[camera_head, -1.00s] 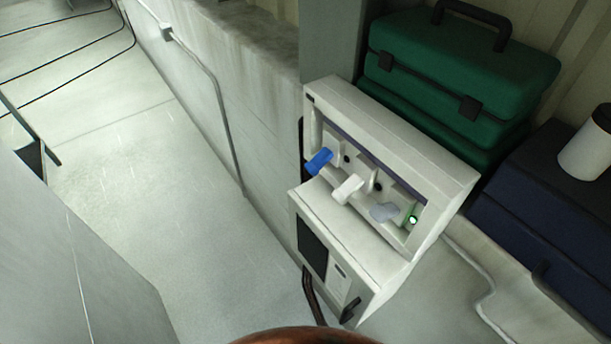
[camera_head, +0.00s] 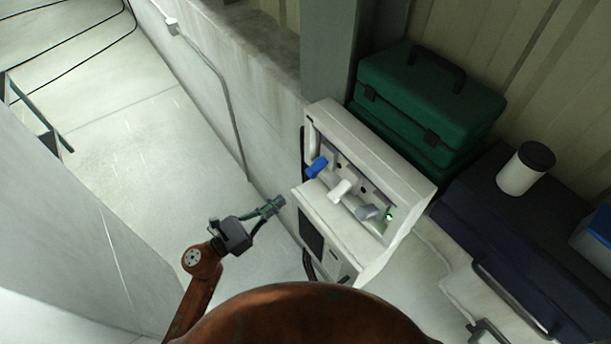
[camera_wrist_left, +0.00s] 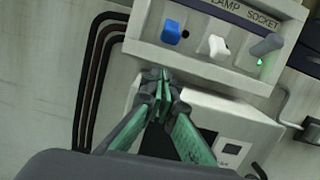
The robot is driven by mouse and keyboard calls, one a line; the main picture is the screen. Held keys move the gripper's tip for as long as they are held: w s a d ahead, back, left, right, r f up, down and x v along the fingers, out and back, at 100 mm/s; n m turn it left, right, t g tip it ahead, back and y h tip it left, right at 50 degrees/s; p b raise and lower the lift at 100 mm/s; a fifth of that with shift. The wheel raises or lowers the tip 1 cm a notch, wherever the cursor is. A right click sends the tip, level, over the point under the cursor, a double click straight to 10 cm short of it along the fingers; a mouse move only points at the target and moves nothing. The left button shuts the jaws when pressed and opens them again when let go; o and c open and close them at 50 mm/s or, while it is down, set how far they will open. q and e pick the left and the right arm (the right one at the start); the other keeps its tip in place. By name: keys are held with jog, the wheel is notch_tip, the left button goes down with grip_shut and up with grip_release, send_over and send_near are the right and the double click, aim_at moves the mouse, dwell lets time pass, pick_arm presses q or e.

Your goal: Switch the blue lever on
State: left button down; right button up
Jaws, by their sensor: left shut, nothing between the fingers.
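The blue lever (camera_head: 316,167) is the leftmost of three levers on a white switch box. It also shows in the left wrist view (camera_wrist_left: 171,32), up and slightly right of my fingertips. A white lever (camera_head: 341,191) and a grey lever (camera_head: 368,212) sit to its right, with a small green light (camera_head: 390,214) beside the grey one. My left gripper (camera_head: 275,205) is shut and empty, left of and below the blue lever, apart from it. In the left wrist view its fingertips (camera_wrist_left: 160,76) are together below the lever row. My right gripper is not in view.
The switch box (camera_head: 352,243) stands against the wall. Green cases (camera_head: 430,100) and a dark blue case (camera_head: 500,235) with a white canister (camera_head: 524,170) are at the right. Dark cables (camera_wrist_left: 88,75) run left of the box. Open floor lies at the left.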

pick_arm(q)
jog(key=shift+s+d+r+m, duration=0.25)
jog(key=shift+s+r+m, duration=0.05)
jog(key=shift+r, duration=0.05)
jog(key=p, duration=0.4)
send_near(317, 168)
jog(key=w+d+f, duration=0.3)
jog(key=w+d, duration=0.1)
jog(key=shift+w+d+f, duration=0.1)
jog(key=shift+w+d, duration=0.2)
jog(key=shift+d, duration=0.2)
